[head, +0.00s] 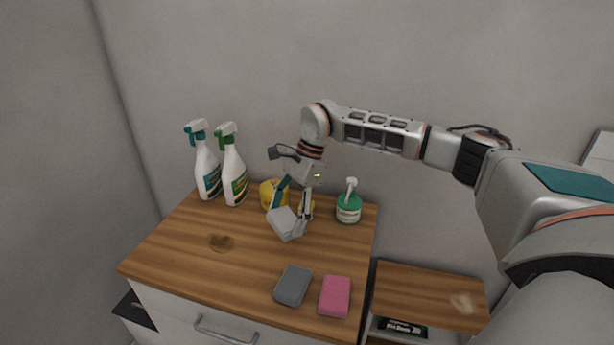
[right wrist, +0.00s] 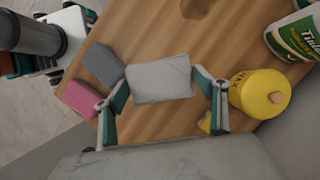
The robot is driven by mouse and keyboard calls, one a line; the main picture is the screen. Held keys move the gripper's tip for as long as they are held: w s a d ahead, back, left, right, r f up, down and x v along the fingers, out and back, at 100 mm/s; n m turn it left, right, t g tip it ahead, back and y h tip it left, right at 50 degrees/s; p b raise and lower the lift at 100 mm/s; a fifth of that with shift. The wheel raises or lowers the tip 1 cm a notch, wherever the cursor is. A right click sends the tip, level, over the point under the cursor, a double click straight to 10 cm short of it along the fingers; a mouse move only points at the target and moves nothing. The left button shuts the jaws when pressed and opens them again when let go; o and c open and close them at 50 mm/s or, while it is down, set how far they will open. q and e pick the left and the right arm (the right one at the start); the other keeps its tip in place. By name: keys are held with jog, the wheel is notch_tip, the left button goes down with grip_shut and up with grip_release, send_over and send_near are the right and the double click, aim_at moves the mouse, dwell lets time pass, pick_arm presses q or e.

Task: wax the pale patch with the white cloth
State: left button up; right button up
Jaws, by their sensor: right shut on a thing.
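The white cloth (head: 284,224) is a pale folded pad held between the fingers of my right gripper (head: 291,208), above the wooden counter. In the right wrist view the cloth (right wrist: 158,80) spans the gap between the two fingertips. The pale patch (head: 463,303) is a whitish smear on the lower wooden surface at the right, well away from the gripper. A yellow wax tin (head: 267,194) stands on the counter just behind the gripper; its lettering shows in the right wrist view (right wrist: 262,94). My left gripper is not in view.
Two white spray bottles (head: 235,178) stand at the back left, and a green pump bottle (head: 348,208) at the back right. A grey sponge (head: 293,285) and a pink sponge (head: 335,296) lie near the front. A dark stain (head: 222,242) marks the clear left part.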

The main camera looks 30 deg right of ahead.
jog(key=shift+w+d+r+m+t+h+p, duration=0.2)
jog(key=shift+w+d+m+t+h, duration=0.5)
jog(key=shift+w+d+m, duration=1.2)
jog(key=shift+w+d+f+m+t+h+p, duration=0.2)
jog(key=shift+w+d+m+t+h, duration=0.55)
jog(key=shift+d+m, duration=2.05)
jog(key=shift+w+d+r+m+t+h+p, duration=0.1)
jog(key=shift+w+d+m+t+h+p, duration=0.3)
jog(key=shift+w+d+m+t, duration=1.85)
jog(key=a+f+m+g+b, duration=0.1)
jog(key=s+f+m+g+b, duration=0.1)
jog(key=shift+a+f+g, duration=0.4)
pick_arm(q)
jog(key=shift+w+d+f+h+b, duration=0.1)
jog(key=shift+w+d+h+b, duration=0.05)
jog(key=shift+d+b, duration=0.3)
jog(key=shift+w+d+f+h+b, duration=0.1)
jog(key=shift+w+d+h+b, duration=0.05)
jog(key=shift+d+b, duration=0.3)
pick_arm(e)
jog(key=shift+f, duration=0.9)
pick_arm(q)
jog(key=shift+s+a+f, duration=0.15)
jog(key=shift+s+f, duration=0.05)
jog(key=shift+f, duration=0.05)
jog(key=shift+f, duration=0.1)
pick_arm(e)
jog(key=shift+f, duration=0.5)
